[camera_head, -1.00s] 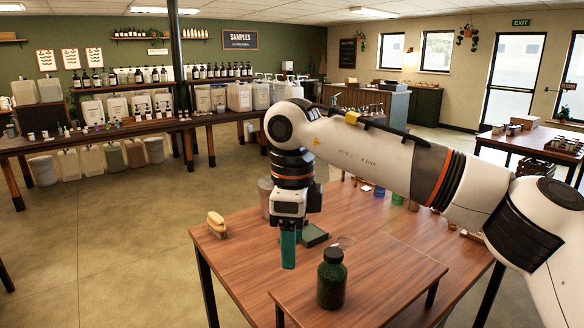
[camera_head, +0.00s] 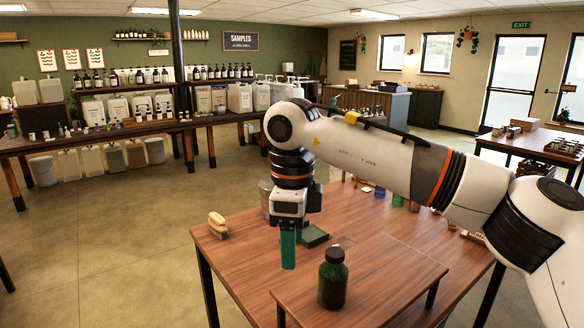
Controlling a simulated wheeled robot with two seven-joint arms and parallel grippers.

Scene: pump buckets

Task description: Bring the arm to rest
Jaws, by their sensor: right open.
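My right arm reaches in from the right across the wooden table (camera_head: 225,257). Its gripper (camera_head: 288,252) points down over the table, with teal fingers seen edge-on. It is open, and I see nothing held in it. A dark green bottle with a black cap (camera_head: 333,282) stands upright on the raised wooden board (camera_head: 390,268), to the right of the gripper and apart from it. My left gripper is not in view.
A brush (camera_head: 217,225) lies at the table's left corner. A dark green block (camera_head: 314,236) lies behind the gripper. Small coloured jars (camera_head: 397,199) stand at the back edge. Long benches with jugs (camera_head: 240,98) line the far wall. Open floor lies to the left.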

